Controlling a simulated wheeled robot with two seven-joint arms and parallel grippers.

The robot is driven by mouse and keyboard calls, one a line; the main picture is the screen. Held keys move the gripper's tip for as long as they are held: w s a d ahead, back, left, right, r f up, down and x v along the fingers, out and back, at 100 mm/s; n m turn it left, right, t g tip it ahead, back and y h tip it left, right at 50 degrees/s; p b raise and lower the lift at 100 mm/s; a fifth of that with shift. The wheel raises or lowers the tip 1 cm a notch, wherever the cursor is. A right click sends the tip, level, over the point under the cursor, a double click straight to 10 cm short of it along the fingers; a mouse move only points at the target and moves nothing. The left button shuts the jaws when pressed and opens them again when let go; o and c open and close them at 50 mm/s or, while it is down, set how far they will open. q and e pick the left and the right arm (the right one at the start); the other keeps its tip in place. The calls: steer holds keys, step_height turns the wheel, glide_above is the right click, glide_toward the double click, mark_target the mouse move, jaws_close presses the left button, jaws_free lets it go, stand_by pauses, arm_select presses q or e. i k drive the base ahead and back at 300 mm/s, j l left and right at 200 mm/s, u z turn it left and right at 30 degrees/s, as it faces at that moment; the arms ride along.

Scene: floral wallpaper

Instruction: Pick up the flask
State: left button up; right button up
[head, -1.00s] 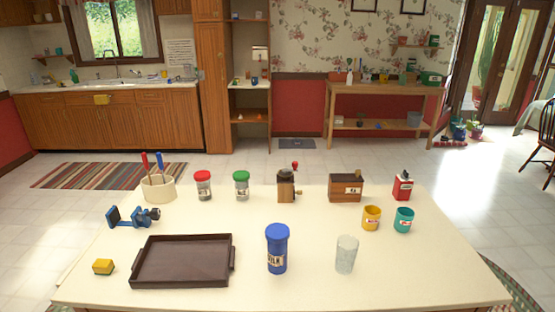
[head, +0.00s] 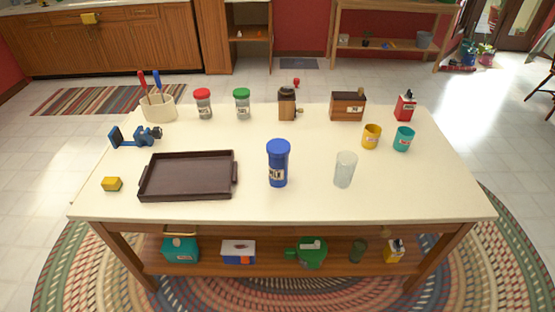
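A blue lidded cylinder (head: 278,164) with a white label stands upright near the table's front middle; it looks like the flask. The label reads something like "MILK". A clear drinking glass (head: 345,170) stands to its right and a dark brown tray (head: 188,194) lies to its left, both apart from it. Neither of my grippers shows in the head view.
On the cream table (head: 300,207) stand a red-lidded jar (head: 204,105), a green-lidded jar (head: 242,105), a grinder (head: 287,104), a wooden box (head: 347,107), yellow (head: 371,137) and teal (head: 403,139) cups. The lower shelf holds a green can (head: 311,253) and several other items.

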mark_target(279, 168)
steer(key=i+j, duration=0.2)
steer(key=j, duration=0.15)
steer(key=i+j+z, duration=0.1)
steer(key=j, duration=0.25)
steer(key=i+j+z, duration=0.1)
steer(key=j, duration=0.25)
steer(key=i, duration=0.1)
